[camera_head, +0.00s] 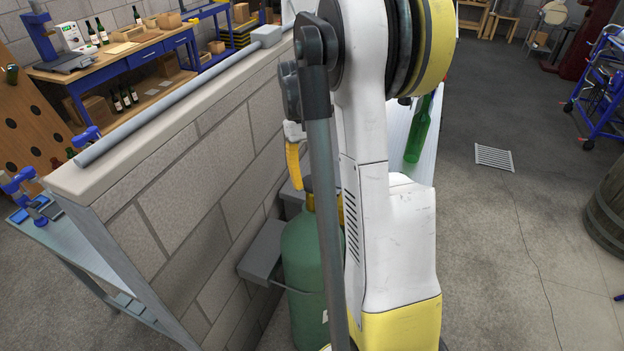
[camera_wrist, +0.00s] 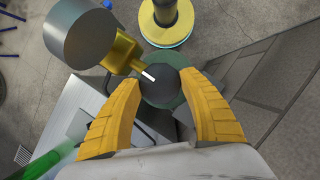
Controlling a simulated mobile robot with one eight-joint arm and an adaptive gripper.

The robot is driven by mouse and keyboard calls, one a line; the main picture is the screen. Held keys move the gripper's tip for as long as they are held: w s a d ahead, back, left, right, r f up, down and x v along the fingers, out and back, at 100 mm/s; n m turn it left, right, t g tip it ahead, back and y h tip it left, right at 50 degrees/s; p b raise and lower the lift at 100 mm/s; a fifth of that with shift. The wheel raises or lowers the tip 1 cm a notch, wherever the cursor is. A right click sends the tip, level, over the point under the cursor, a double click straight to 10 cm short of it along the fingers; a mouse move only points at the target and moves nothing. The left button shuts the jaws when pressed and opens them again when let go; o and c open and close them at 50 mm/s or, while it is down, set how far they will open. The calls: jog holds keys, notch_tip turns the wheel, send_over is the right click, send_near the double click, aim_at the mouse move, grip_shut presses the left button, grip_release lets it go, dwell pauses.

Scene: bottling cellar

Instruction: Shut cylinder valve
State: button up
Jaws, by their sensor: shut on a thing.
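A green gas cylinder (camera_head: 301,265) stands upright beside the low block wall, partly hidden by my arm. In the wrist view its dark round valve knob (camera_wrist: 160,92) sits between the yellow fingers of my gripper (camera_wrist: 163,80), which is shut on it. The cylinder's green shoulder (camera_wrist: 174,61) shows around the knob. A brass fitting (camera_wrist: 121,52) leads from the valve to a grey round part (camera_wrist: 80,33). In the head view one yellow finger (camera_head: 293,163) shows above the cylinder; the knob is hidden there.
A grey bracket (camera_head: 262,252) on the block wall (camera_head: 180,200) is beside the cylinder. A green bottle (camera_head: 418,130) stands on a light surface to the right of my arm. A workbench (camera_head: 140,55) is beyond the wall. The floor (camera_head: 500,250) at right is mostly open.

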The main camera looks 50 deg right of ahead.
jog(key=o, duration=1.2)
jog(key=v, duration=1.2)
